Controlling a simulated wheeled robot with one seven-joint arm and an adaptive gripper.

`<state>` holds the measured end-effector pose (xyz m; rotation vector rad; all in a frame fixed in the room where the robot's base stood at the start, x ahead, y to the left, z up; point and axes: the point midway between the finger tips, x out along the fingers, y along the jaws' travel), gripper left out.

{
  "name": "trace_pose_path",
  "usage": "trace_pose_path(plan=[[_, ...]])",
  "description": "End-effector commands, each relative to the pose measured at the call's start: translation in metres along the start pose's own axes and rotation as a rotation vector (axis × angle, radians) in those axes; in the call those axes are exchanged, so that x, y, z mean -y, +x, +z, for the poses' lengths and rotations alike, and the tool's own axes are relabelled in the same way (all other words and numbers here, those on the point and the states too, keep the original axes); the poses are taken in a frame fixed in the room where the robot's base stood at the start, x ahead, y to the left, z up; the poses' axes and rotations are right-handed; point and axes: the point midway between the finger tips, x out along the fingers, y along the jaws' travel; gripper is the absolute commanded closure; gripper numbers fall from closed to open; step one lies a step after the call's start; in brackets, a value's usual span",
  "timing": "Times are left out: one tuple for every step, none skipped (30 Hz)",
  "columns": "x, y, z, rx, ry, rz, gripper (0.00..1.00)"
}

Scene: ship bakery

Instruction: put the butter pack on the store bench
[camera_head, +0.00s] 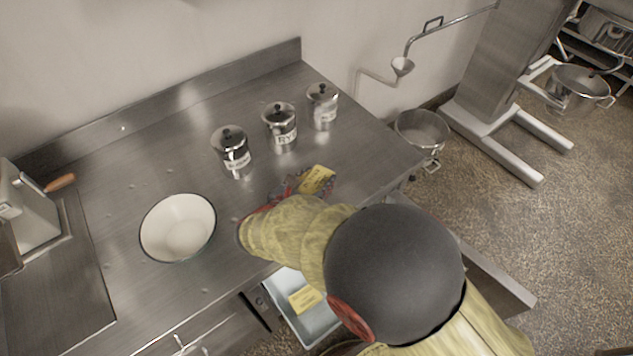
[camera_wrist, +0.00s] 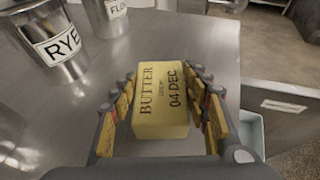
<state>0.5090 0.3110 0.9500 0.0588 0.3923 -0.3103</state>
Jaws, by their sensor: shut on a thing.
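A yellow butter pack (camera_wrist: 160,102), printed BUTTER and 04 DEC, sits between the fingers of my gripper (camera_wrist: 165,100) in the wrist view. My gripper is shut on it, with a finger along each side. In the head view the held butter pack (camera_head: 317,180) shows at the right part of the steel bench (camera_head: 345,150), beyond my yellow-sleeved arm. I cannot tell whether it touches the bench top. A second yellow pack (camera_head: 305,299) lies in a pale tray below the bench's front edge. My arm hides part of the bench front.
Three labelled steel canisters stand behind my gripper: one at left (camera_head: 232,152), RYE (camera_head: 281,128) and another (camera_head: 322,107). A white bowl (camera_head: 178,228) stands to the left. The pale tray (camera_head: 322,325) is below the edge. The bench's right end is clear.

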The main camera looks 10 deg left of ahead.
Motion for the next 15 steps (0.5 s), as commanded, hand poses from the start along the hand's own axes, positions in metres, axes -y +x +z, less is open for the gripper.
trace_pose_path(plan=[[-0.0009,0.0013,-0.0025,0.002,0.002,0.001,0.87],[-0.0011,0.0012,-0.0022,0.002,0.003,0.001,0.87],[-0.0011,0.0008,-0.0014,0.002,0.003,0.002,0.87],[-0.0012,0.0006,-0.0009,0.002,0.003,0.002,0.87],[-0.0011,0.0005,-0.0007,0.002,0.003,0.002,0.87],[-0.0011,0.0004,-0.0006,0.002,0.003,0.002,0.87],[-0.0011,0.0004,-0.0006,0.002,0.003,0.002,0.87],[-0.0010,0.0005,-0.0008,0.002,0.003,0.001,0.87],[-0.0009,0.0008,-0.0016,0.001,0.003,0.001,0.87],[-0.0009,0.0012,-0.0025,0.001,0.003,0.001,0.87],[-0.0009,0.0016,-0.0035,0.001,0.003,0.001,0.87],[-0.0009,0.0020,-0.0047,0.001,0.003,0.001,0.87],[-0.0007,0.0020,-0.0048,0.001,0.002,0.001,0.53],[-0.0007,0.0018,-0.0045,0.001,0.002,0.001,0.51],[-0.0006,0.0018,-0.0044,0.001,0.002,0.001,0.49]])
